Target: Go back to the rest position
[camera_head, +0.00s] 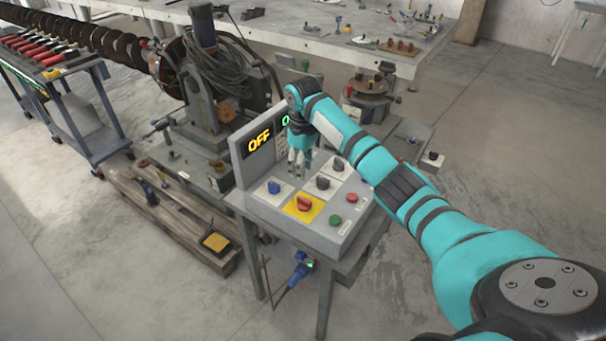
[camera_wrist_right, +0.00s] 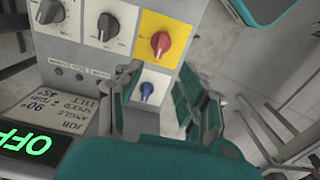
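My right arm is teal and reaches in from the right in the head view. Its gripper (camera_head: 299,160) hangs fingers-down above the control box (camera_head: 250,201), in front of the display. In the right wrist view its fingers are apart, one on each side of the blue knob (camera_wrist_right: 147,90). I see no object held. The blue knob (camera_head: 274,187) also shows in the head view, left of the fingers. Whether the fingers touch the panel is not clear. My left gripper is not in view.
The box has a red knob (camera_head: 304,203) on yellow, black knobs (camera_head: 323,182), a green button (camera_head: 335,220) and a red button (camera_head: 352,197). The auger machine (camera_head: 205,110) stands behind, a tool cart (camera_head: 75,90) at left. Floor at lower left is clear.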

